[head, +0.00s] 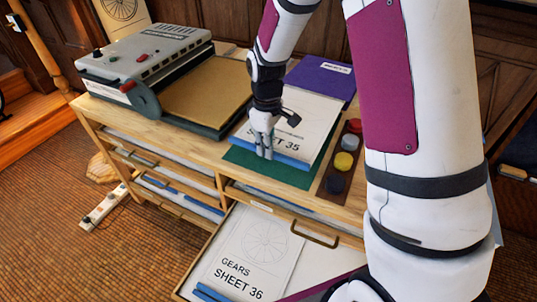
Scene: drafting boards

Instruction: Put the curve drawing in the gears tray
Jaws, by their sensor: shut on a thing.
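A white drawing marked SHEET 35 (307,112), with a blue strip along its front edge, lies on a green mat (285,175) on top of the wooden cabinet. Its title is mostly hidden behind my gripper, so I cannot read whether it says curve. My gripper (265,150) points down at the front left of this sheet and is shut on its front edge by the blue strip. Below, an open drawer (327,262) holds a drawing labelled GEARS SHEET 36 (252,245), also with blue strips at its front edge.
A grey machine (145,62) and a brown board (205,90) stand left on the cabinet. A purple folder (322,78) lies behind the sheet. Red, yellow and dark round pieces sit in a brown holder (338,155) to the right. A power strip (103,206) lies on the floor.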

